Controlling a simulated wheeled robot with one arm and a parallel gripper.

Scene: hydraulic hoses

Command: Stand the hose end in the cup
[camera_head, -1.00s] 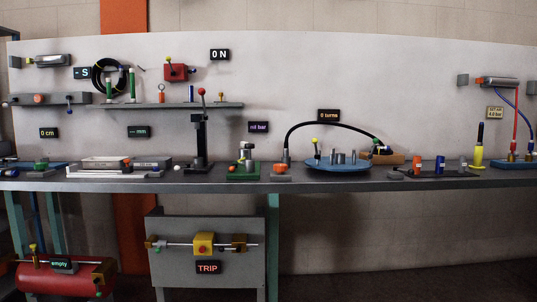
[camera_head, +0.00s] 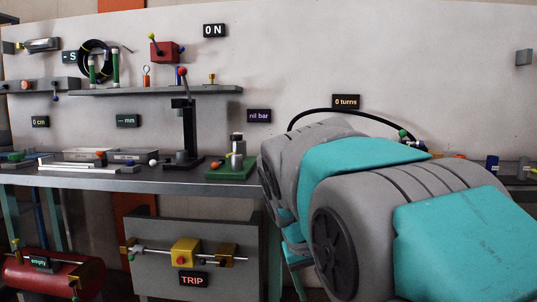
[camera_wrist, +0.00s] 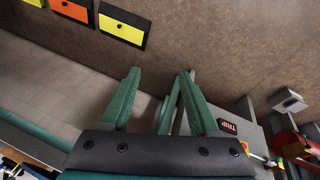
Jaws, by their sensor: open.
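A black hose (camera_head: 345,112) arcs above the bench in the head view, in front of the back panel. Its right end shows a green fitting (camera_head: 403,134) behind my arm. Its left end drops behind my arm, where I cannot see it. The cup cannot be made out; that part of the bench is covered by my arm. My gripper (camera_wrist: 160,84) shows in the wrist view with two green fingers spread apart and nothing between them. It is away from the hose and faces the area below the bench.
The bench (camera_head: 145,186) carries a black lever stand (camera_head: 190,135) and a green-based block (camera_head: 232,172). A grey panel with a TRIP sign (camera_head: 193,280) hangs below; the sign also shows in the wrist view (camera_wrist: 229,127). A red tank (camera_head: 50,275) stands low at left.

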